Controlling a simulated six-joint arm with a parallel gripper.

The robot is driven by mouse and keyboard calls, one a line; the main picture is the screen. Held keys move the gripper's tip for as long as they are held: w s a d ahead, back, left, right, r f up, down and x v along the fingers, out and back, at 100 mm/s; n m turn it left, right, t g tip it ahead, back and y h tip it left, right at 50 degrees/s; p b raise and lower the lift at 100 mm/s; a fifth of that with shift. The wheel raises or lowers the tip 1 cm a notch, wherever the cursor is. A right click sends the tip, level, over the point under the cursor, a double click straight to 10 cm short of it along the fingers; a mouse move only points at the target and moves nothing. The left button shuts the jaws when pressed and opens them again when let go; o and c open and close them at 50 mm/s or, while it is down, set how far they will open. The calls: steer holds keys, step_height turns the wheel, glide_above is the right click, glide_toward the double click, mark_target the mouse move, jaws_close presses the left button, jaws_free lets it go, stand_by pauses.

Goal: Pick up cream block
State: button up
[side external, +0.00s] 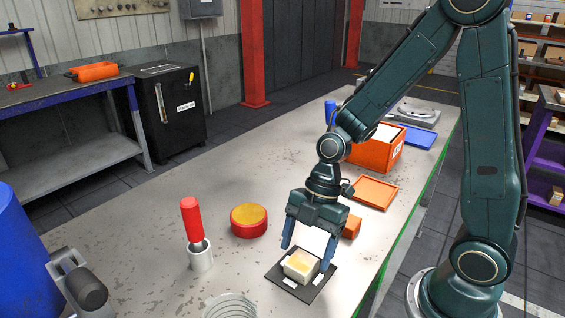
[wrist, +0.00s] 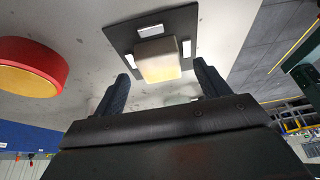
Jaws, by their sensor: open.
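The cream block (side external: 300,265) sits on a dark square mat (side external: 283,283) with white marks, near the front of the table. My gripper (side external: 306,256) points down just above the block, with its blue fingers spread apart. One finger is to the left of the block and the other to its right in the side view. In the wrist view the cream block (wrist: 158,60) lies beyond and between the open fingertips (wrist: 160,72), on the mat (wrist: 120,35). The fingers do not visibly touch it.
A red and yellow round tin (side external: 249,221) and a red-handled tool in a white cup (side external: 199,256) stand left of the mat. An orange block (side external: 351,227) is behind my gripper. An orange tray (side external: 374,193) and orange bin (side external: 376,153) are farther back.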

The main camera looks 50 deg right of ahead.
mark_target(304, 259)
steer(key=shift+x, duration=1.25)
steer(key=c, duration=1.5)
steer(key=shift+o, duration=0.2)
steer(key=shift+r, duration=0.25)
step_height(304, 259, up, 20)
steer(key=shift+f, duration=0.2)
